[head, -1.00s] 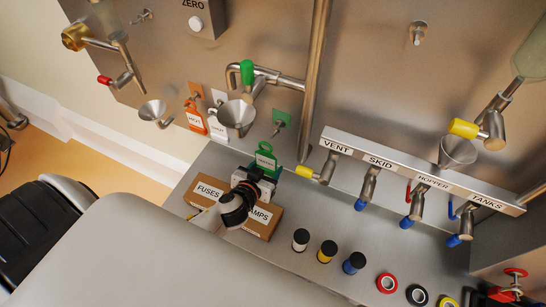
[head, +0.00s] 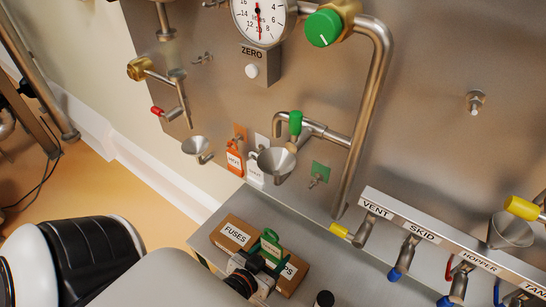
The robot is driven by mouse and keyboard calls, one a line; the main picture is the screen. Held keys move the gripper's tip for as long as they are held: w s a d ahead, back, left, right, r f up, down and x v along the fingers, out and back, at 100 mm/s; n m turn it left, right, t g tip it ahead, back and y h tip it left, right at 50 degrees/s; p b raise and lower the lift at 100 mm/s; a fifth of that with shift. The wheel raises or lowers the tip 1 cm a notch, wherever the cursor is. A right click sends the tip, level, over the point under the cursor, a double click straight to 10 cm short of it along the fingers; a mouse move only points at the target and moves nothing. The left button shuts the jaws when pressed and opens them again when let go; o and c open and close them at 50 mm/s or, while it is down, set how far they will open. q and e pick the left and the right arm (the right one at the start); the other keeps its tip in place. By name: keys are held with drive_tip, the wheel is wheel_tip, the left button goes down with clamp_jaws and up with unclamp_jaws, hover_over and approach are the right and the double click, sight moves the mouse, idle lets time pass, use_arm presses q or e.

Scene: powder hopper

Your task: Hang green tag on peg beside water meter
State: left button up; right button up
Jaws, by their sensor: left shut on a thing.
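The green tag (head: 271,243), with a white label, is held upright in my left gripper (head: 262,262), low in the head view in front of the cardboard boxes. The fingers are shut on its lower part and partly hidden by the wrist. The round white dial (head: 262,18), cut off at the top edge, appears to be the water meter. A small metal peg (head: 204,58) sticks out of the panel to its left, and nothing hangs on it. Another bare peg (head: 319,179) sits on a green square lower down. My right gripper is not in view.
An orange tag (head: 235,162) and a white tag (head: 255,170) hang beside a metal funnel (head: 276,160). A pipe with a green knob (head: 323,28) runs down the panel. Another bare peg (head: 475,102) is at right. A labelled valve rail (head: 450,240) crosses the lower right.

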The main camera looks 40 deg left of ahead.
use_arm(q)
drive_tip(key=shift+r, duration=0.35)
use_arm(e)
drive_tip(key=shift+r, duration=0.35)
use_arm(q)
drive_tip(key=shift+s+f, duration=0.15)
drive_tip(key=shift+s, duration=0.35)
drive_tip(key=shift+s+d+b, duration=0.15)
drive_tip(key=shift+s+b, duration=0.75)
drive_tip(key=shift+s, duration=1.35)
drive_tip(key=shift+s+f+b, duration=0.1)
drive_tip(key=shift+s+b, duration=0.4)
drive_tip(key=shift+s, duration=0.55)
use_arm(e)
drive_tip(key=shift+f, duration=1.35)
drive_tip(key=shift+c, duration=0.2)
